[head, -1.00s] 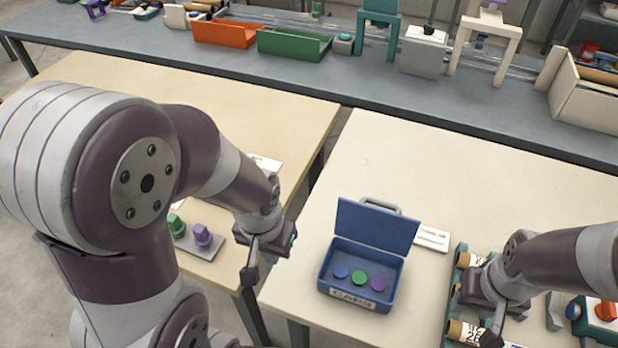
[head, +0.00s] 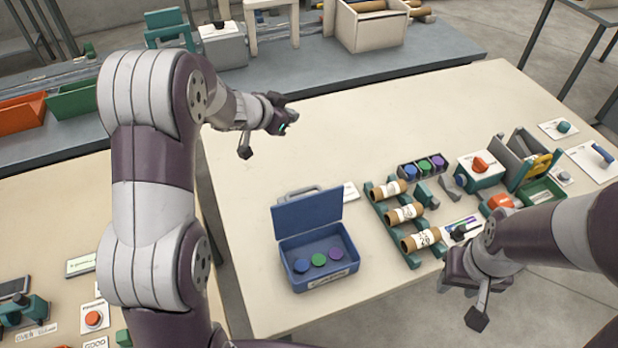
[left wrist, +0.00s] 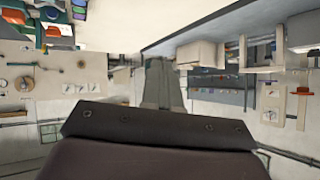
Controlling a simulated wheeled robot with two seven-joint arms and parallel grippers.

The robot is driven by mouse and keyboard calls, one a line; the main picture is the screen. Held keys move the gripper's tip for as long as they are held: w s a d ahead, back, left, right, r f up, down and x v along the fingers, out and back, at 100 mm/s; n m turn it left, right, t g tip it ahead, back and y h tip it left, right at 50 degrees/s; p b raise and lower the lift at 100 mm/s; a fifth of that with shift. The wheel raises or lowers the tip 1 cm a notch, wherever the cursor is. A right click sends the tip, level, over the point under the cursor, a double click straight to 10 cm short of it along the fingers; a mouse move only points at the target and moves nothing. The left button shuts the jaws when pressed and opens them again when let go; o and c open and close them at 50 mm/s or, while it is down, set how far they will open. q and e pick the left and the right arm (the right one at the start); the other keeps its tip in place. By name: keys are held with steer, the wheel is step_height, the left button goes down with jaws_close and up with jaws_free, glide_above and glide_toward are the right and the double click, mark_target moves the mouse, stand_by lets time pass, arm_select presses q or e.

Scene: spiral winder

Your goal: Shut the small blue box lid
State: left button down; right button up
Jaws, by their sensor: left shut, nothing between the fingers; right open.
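The small blue box (head: 322,268) stands on the cream table in the head view with its lid (head: 307,222) raised upright at the back. Blue, green and purple caps (head: 318,260) lie inside it. My left gripper (head: 246,145) is shut and empty, above the table's left part, beyond and to the left of the box, apart from the lid. My right gripper (head: 462,275) is open and empty at the table's front edge, to the right of the box. The left wrist view does not show the box.
A rack of cardboard tubes (head: 405,213) stands right of the box. A cap holder (head: 423,165), a device with a red knob (head: 481,165) and a green box (head: 541,190) are farther right. The table behind the box is clear.

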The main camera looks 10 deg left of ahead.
arm_select(q)
steer(key=d+r+m+g+h, duration=0.1)
steer(key=d+m+g+h, duration=0.1)
steer(key=d+m+h, duration=0.15)
steer(key=m+g+p, duration=0.2)
steer(key=g, duration=0.8)
glide_toward(309, 207)
steer(key=shift+y, duration=0.25)
steer(key=x, duration=0.2)
steer(key=w+p+x, duration=0.1)
steer(key=x, duration=0.2)
steer(key=shift+a+f, duration=0.1)
